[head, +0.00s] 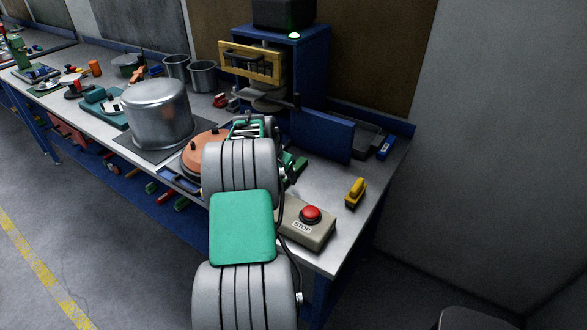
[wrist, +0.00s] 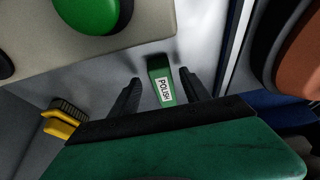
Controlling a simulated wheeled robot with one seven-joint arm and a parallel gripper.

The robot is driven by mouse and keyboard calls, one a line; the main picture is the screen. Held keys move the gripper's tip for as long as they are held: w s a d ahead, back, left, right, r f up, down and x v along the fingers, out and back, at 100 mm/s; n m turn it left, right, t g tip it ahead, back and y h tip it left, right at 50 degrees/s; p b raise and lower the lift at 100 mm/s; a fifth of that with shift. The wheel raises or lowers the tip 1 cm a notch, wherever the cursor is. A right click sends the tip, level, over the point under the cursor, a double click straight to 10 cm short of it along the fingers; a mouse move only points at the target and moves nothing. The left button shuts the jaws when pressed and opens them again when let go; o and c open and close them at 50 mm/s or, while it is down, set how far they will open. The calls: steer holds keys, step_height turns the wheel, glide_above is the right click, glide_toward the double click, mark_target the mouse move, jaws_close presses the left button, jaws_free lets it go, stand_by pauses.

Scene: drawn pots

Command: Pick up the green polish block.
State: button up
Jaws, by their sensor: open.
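The green polish block (wrist: 161,82) shows in the wrist view, with a white label reading POLISH. My gripper (wrist: 160,76) is open, one dark finger on each side of the block in that view, with a gap showing on both sides. I cannot tell whether the fingertips are down level with the block or still above it. In the head view my own arm covers most of the gripper area. Some green shows just right of the arm there, but I cannot tell whether it is the block.
A beige box with a red stop button (head: 311,214) and a yellow-handled brush (head: 355,192) stand right of my arm; the brush also shows in the wrist view (wrist: 62,120). A large metal pot (head: 157,114) and a copper-coloured disc (head: 205,150) are to the left. A blue cabinet (head: 311,70) stands behind.

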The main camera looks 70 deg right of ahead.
steer(key=shift+x, duration=0.85)
jaws_close()
steer(key=shift+w, duration=0.1)
